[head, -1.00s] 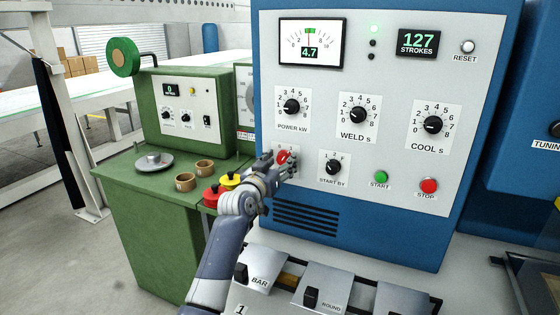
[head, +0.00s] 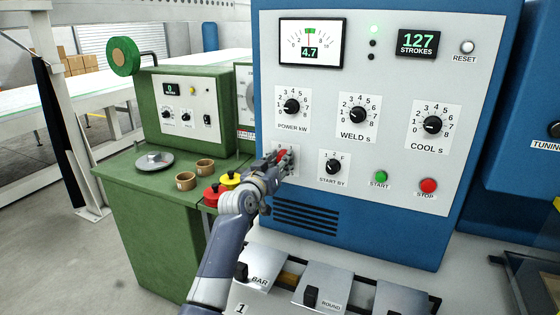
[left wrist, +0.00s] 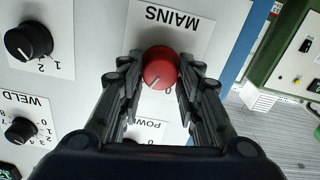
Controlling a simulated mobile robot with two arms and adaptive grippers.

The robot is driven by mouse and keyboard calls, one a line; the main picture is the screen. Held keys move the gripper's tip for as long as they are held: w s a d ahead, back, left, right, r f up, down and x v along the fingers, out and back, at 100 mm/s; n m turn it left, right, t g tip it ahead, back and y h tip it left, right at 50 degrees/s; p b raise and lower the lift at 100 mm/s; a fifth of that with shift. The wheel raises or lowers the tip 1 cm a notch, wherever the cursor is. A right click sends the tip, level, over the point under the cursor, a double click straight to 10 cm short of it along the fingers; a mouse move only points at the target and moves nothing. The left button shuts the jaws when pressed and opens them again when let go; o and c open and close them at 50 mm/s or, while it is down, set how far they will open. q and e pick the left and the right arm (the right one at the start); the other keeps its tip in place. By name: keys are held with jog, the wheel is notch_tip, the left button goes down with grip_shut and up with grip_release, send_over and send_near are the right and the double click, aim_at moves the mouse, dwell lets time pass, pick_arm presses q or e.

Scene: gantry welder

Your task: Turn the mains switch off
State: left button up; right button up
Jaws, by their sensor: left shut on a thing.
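The mains switch is a round red knob with a white pointer line, on a plate marked MAINS (left wrist: 172,18). In the head view the red knob (head: 281,155) is partly covered at the lower left of the blue welder's panel. My left gripper (head: 284,157) is shut on it, with one finger on each side, as the left wrist view also shows (left wrist: 158,85). The knob's position marks are mostly hidden. My right gripper is not in view.
The power dial (head: 292,106) sits just above the mains switch, and the start-by dial (head: 333,167) to its right. The green bench (head: 130,180) on the left holds cups (head: 205,166) and red and yellow pieces near my arm. Slanted plates (head: 329,287) lie below the panel.

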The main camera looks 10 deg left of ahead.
pick_arm(q)
jog(key=n+p, duration=0.4)
jog(key=n, duration=0.6)
jog(key=shift+a+f+n, duration=0.1)
jog(key=shift+n, duration=0.3)
dwell(0.4)
jog(key=o, duration=1)
jog(key=shift+o, duration=0.2)
jog(key=s+a, duration=0.2)
jog(key=s, duration=0.9)
jog(key=shift+s+a, duration=0.15)
jog(key=shift+s, duration=0.2)
jog(key=shift+f, duration=0.1)
